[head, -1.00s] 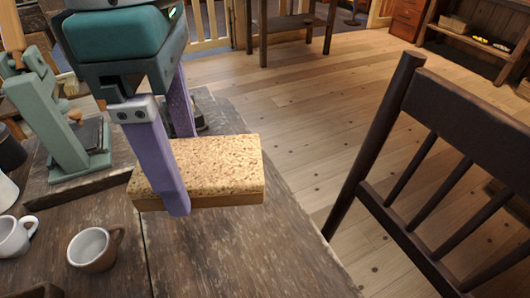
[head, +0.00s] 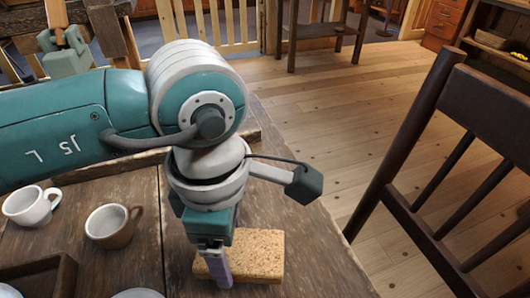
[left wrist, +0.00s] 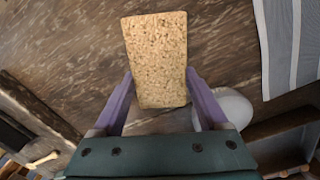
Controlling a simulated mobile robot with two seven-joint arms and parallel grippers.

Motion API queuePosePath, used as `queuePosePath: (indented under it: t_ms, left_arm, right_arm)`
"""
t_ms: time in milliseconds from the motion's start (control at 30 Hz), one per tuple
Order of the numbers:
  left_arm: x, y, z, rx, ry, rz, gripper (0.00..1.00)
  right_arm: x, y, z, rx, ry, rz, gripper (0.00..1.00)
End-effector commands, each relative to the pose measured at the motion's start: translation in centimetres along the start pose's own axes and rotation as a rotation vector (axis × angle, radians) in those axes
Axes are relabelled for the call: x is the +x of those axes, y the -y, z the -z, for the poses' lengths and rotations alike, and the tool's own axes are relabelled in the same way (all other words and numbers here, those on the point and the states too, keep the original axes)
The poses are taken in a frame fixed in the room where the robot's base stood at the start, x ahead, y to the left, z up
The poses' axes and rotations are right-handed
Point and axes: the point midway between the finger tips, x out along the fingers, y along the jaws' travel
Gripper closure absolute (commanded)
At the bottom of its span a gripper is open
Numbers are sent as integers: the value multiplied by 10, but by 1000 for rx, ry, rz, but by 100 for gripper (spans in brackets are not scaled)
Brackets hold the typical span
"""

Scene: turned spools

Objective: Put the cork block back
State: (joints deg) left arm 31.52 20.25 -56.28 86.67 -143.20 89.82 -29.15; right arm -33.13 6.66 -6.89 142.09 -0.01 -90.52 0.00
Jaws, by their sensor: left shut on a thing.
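The cork block (head: 256,255) is a speckled tan slab. It is between the purple fingers of my left gripper (head: 225,262), low at the bottom middle of the head view, over the wooden table. In the left wrist view the cork block (left wrist: 157,60) extends out beyond the fingers of my left gripper (left wrist: 160,85), which is shut on it. My wrist hides part of the block in the head view, and I cannot tell whether it touches the table. My right gripper is not in view.
A white cup (head: 31,206) and a brown cup (head: 113,225) stand left of the block. A dark wooden tray (head: 40,278) is at the lower left. A dark chair (head: 430,150) stands right of the table (head: 310,240). A striped cloth (left wrist: 290,45) shows in the left wrist view.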

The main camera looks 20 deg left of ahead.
Motion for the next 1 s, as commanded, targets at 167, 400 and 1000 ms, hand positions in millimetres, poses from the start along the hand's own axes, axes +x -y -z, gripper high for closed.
queuePosePath:
  t_ms: [167, 400, 1000]
  left_arm:
    - [26, 1, 0, -1, 0, 2, 76]
    - [27, 0, 0, -1, 0, 0, 76]
    - [29, 0, 0, -1, 0, 0, 0]
  right_arm:
    - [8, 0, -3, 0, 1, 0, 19]
    - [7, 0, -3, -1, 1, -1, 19]
    - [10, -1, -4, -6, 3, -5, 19]
